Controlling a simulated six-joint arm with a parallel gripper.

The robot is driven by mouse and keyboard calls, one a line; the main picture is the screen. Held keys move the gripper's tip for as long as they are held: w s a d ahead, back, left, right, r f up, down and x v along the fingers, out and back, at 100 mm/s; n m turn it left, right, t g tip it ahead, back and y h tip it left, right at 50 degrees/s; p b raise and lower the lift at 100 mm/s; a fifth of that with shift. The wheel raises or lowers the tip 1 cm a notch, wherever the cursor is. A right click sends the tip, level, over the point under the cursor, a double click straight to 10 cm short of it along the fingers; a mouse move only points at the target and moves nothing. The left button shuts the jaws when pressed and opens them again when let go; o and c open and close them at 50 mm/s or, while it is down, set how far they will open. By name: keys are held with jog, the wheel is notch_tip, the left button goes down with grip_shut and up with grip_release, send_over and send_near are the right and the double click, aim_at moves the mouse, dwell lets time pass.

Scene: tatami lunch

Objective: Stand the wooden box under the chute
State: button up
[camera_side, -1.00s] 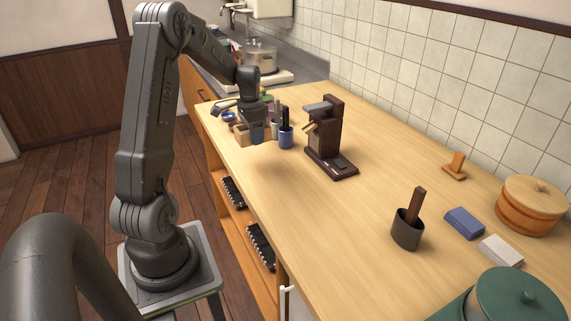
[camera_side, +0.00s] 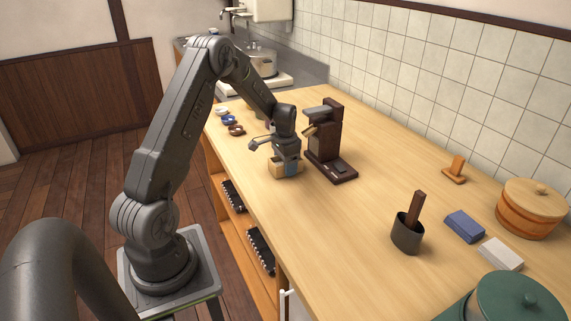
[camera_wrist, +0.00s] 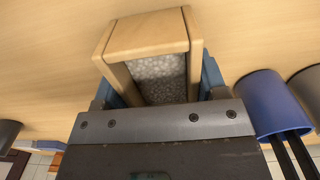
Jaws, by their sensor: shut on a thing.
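My gripper (camera_side: 284,166) is shut on the wooden box (camera_wrist: 148,32), a pale box with a grey speckled inside. In the wrist view the blue finger pads of my gripper (camera_wrist: 158,82) press its two sides. In the side view the wooden box (camera_side: 274,169) is partly hidden by the fingers. It is low over the counter, left of the dark brown dispenser; I cannot tell whether it touches the counter. The dispenser (camera_side: 327,145) has a grey top and a dark base plate. Its wooden chute (camera_side: 309,130) points left, and the box is apart from it.
A blue cup (camera_wrist: 264,103) with dark sticks stands near the box in the wrist view. Small bowls (camera_side: 236,130) sit at the counter's far left edge. A dark holder (camera_side: 407,234) stands toward the front. The counter (camera_side: 350,215) between is clear.

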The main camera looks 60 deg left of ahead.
jog(key=o, duration=1)
jog(key=shift+f, duration=0.1)
